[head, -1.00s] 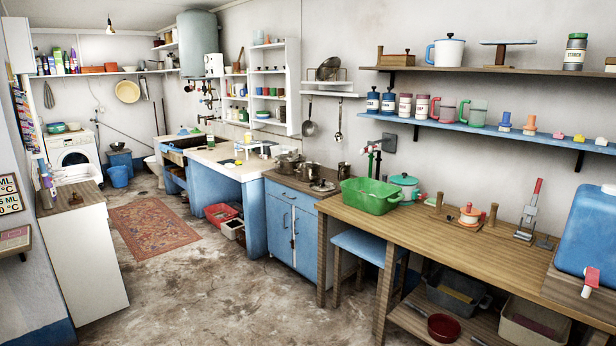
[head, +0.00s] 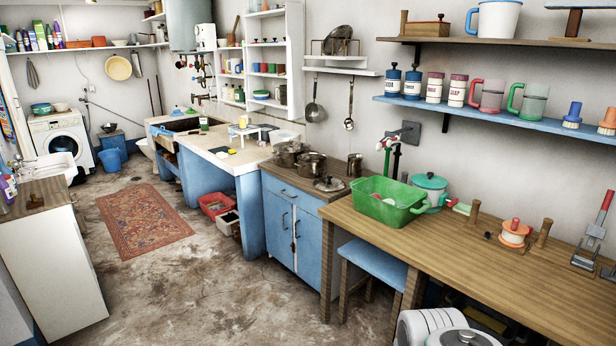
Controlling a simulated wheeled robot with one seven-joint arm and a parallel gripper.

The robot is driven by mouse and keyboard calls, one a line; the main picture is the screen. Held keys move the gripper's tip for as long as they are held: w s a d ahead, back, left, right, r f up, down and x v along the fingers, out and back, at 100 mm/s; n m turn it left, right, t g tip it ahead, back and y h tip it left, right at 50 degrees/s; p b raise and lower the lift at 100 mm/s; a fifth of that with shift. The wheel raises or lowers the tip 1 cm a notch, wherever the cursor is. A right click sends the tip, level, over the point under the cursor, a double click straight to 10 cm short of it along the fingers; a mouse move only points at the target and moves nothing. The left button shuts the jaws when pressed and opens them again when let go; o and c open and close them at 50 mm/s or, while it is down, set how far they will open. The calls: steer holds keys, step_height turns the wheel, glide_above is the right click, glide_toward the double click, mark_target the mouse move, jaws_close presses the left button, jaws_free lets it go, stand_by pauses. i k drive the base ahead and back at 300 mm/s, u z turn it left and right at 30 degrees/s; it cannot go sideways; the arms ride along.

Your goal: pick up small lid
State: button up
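A small grey metal lid (head: 330,184) with a knob lies flat on the brown top of the blue cabinet (head: 292,230). It is just in front of two metal pots, a left pot (head: 287,153) and a right pot (head: 312,165), and left of the green basin (head: 388,203). The lid is not on a pot. A rounded white and grey part of my arm shows at the bottom edge, well apart from the lid. My gripper's fingers are not in view.
A metal jug (head: 355,164) stands behind the lid. The wooden bench (head: 480,262) to the right holds the basin, a teal-lidded pot (head: 430,184) and several small items. A blue stool (head: 372,252) stands by the cabinet. The floor (head: 215,290) in front is clear.

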mark_target(322, 184)
steer(key=u, duration=0.35)
steer(key=i, duration=2.85)
steer(key=u, duration=0.55)
steer(key=i, duration=1.7)
steer(key=u, duration=0.1)
